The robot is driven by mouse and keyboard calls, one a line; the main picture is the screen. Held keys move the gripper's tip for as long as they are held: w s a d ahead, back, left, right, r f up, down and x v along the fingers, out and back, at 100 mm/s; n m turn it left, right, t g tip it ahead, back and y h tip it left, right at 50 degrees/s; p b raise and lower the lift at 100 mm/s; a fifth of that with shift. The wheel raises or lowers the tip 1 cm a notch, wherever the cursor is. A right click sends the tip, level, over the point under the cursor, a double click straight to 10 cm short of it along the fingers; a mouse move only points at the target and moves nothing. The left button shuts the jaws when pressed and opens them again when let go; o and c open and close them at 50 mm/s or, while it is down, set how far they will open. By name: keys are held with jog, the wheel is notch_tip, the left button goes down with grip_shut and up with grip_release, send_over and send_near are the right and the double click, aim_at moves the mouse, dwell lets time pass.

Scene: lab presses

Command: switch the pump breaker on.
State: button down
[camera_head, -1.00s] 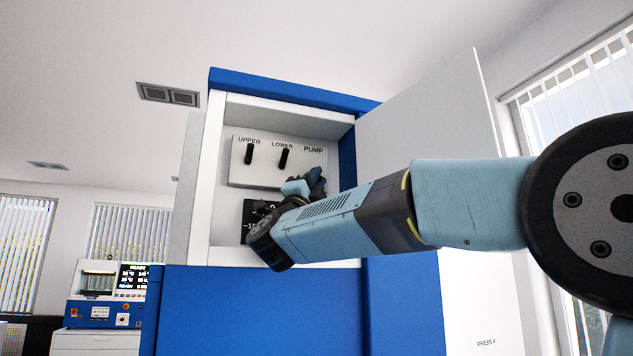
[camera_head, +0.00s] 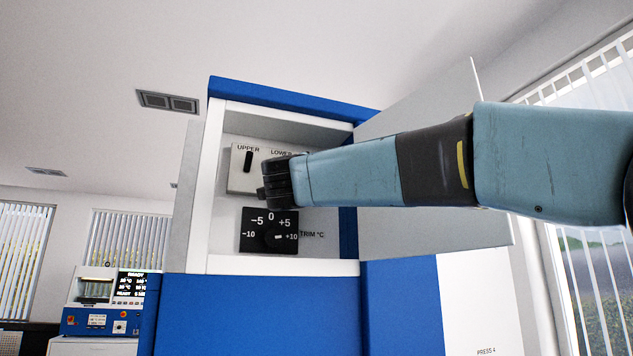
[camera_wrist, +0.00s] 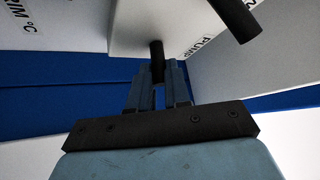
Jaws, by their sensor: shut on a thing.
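The breaker panel (camera_head: 238,179) sits in the open cabinet of the blue and white press. The UPPER lever (camera_head: 249,161) is black and upright there. My wrist and arm hide the pump breaker and most of the LOWER lever in the head view. In the wrist view the pump breaker lever (camera_wrist: 156,49), a short black rod beside the PUMP label, stands between the fingertips of my gripper (camera_wrist: 158,76). My gripper is shut on it. The LOWER lever (camera_wrist: 236,18) is to the right, apart from the fingers.
A black TRIM dial plate (camera_head: 256,242) is below the breaker panel. The open cabinet door (camera_head: 430,228) stands to the right, close behind my arm. The cabinet's left wall (camera_head: 213,185) bounds the opening. Another machine (camera_head: 100,318) stands far off at lower left.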

notch_tip(320, 180, up, 2)
jog(key=n+g+y, duration=0.1)
jog(key=n+g, duration=0.2)
jog(key=shift+w+y, duration=0.1)
jog(key=shift+y, duration=0.2)
jog(key=shift+w+a+r+n+g+y, duration=0.15)
jog(key=shift+r+n+g+y, duration=0.2)
jog(key=shift+g, duration=0.4)
jog(key=shift+w+r+n+g+y, duration=0.15)
jog(key=shift+n+g, duration=0.3)
jog(key=shift+g, duration=0.3)
jog(key=c, duration=1.4)
grip_release()
jog(key=shift+w, duration=0.15)
jog(key=shift+s+r, duration=0.1)
jog(key=shift+s, duration=0.1)
jog(key=v, duration=1.3)
jog(key=shift+s+a+r, duration=0.1)
jog(key=shift+s+a, duration=0.05)
jog(key=shift+s, duration=0.05)
